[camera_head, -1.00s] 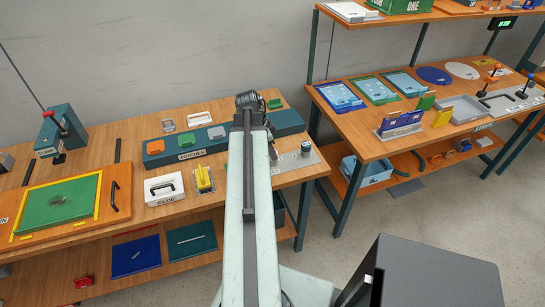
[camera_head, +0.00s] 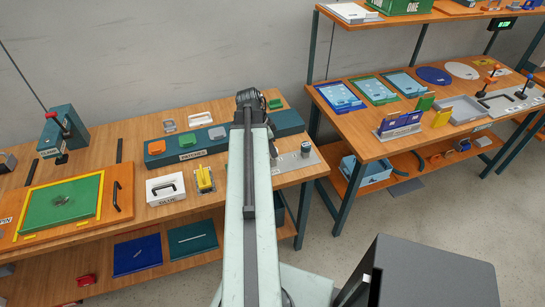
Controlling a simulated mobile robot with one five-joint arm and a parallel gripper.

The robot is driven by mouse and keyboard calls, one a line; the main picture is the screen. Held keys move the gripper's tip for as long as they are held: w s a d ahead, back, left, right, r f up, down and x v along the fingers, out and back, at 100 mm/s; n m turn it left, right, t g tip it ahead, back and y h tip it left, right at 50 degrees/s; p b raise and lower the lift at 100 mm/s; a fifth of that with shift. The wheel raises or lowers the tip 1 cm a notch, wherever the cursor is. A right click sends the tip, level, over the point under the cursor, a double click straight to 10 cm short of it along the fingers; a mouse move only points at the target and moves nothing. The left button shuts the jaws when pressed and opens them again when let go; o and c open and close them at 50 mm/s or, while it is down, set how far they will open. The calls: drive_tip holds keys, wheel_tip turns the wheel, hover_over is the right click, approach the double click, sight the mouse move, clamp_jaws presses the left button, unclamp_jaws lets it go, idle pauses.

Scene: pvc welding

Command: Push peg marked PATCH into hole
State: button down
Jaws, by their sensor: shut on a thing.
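My arm rises through the middle of the view, and my gripper (camera_head: 250,98) is at its far end, over the back right of the left bench. The fingers and what they hold are hidden behind the arm end. A grey metal plate (camera_head: 314,160) with a small round knob lies just right of the arm on the bench. I cannot make out a peg marked PATCH or its hole; they may be behind the arm.
A white box with a black handle (camera_head: 164,190) and a yellow tool (camera_head: 204,179) stand left of the arm. A green board in a yellow frame (camera_head: 35,208) lies further left. A second bench (camera_head: 375,140) stands at the right, with floor between the benches.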

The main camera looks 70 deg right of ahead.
drive_tip(key=shift+r+p, duration=1.5)
drive_tip(key=shift+r, duration=0.2)
